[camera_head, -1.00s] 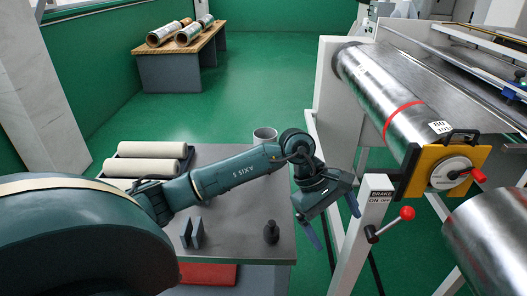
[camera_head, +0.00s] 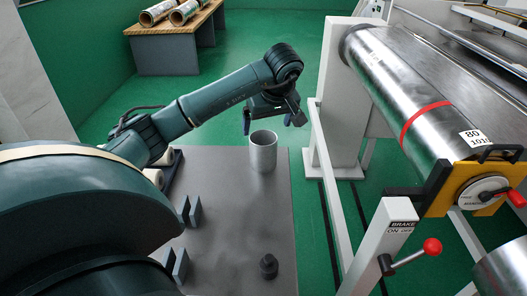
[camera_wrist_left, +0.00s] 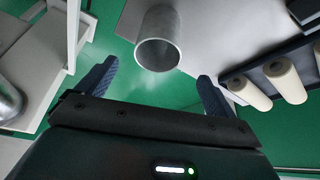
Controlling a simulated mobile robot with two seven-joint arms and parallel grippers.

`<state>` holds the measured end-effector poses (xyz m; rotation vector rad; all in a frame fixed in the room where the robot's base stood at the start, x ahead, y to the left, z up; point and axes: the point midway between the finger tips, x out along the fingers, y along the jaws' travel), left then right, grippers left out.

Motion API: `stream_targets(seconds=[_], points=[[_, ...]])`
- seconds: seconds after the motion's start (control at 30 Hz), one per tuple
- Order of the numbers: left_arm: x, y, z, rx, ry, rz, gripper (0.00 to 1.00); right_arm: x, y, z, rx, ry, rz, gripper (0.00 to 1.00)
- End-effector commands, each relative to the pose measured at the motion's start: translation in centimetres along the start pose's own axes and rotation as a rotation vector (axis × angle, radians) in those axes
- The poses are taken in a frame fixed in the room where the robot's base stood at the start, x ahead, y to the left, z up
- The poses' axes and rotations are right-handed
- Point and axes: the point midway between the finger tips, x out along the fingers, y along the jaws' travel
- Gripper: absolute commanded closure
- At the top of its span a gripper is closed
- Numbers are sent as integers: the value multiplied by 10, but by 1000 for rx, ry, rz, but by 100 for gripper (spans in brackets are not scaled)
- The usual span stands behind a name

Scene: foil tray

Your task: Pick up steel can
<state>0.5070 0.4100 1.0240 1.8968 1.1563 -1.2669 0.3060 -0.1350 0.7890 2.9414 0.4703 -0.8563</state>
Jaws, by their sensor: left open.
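The steel can (camera_head: 263,155) is a grey open-topped cylinder. It stands upright at the far end of the grey table (camera_head: 230,235). My left gripper (camera_head: 269,121) is open and empty above and just beyond the can, with its fingers pointing down. In the left wrist view, the can (camera_wrist_left: 160,50) shows its open mouth ahead of my left gripper (camera_wrist_left: 155,75), roughly between the two spread fingers and not visibly touching them. My right gripper is not in view.
A small dark weight (camera_head: 268,266) and grey upright pieces (camera_head: 190,211) stand on the table. Cream rolls (camera_wrist_left: 280,78) lie in a dark rack at the side. A machine with a steel roller (camera_head: 410,95) and a red-knobbed brake lever (camera_head: 431,247) stands to the right.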

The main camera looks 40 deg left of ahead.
Motion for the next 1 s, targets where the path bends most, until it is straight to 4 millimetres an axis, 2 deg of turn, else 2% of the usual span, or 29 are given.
stream_targets(seconds=[0.1,0.43,0.7,1.0], points=[[22,0,1,0,-4,-3,7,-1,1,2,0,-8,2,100],[51,1,0,-1,-3,0,7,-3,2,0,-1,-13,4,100],[89,2,-2,-1,-3,1,7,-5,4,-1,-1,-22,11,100],[94,2,-2,0,-1,2,7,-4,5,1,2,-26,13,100]])
